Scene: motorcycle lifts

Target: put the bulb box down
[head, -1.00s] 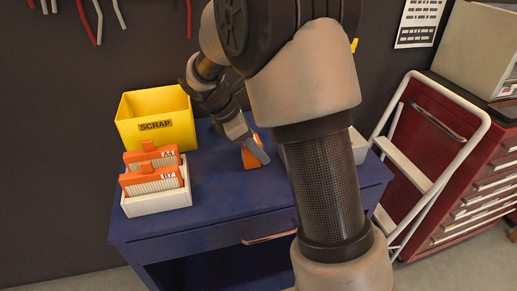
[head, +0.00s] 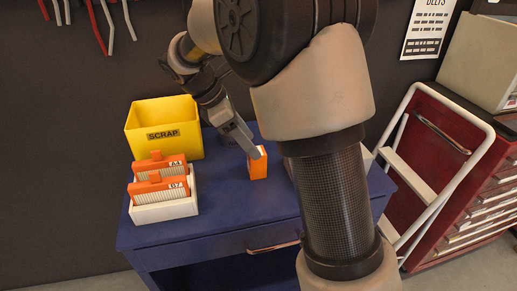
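The bulb box (head: 258,168), a small orange box, stands upright on the blue bench top (head: 235,205). My gripper (head: 254,149) points down and to the right at the top of the box. One grey finger crosses in front of the box's upper edge, and most of the box shows below it. The other finger is hidden, but the box sits lower against the fingers than before, so the gripper appears open around its top.
A yellow SCRAP bin (head: 165,128) stands at the back left of the bench. In front of it, a white tray (head: 165,211) holds orange-topped cards. A white step ladder (head: 418,175) leans by a red drawer cabinet (head: 440,130) at the right. The front middle of the bench is clear.

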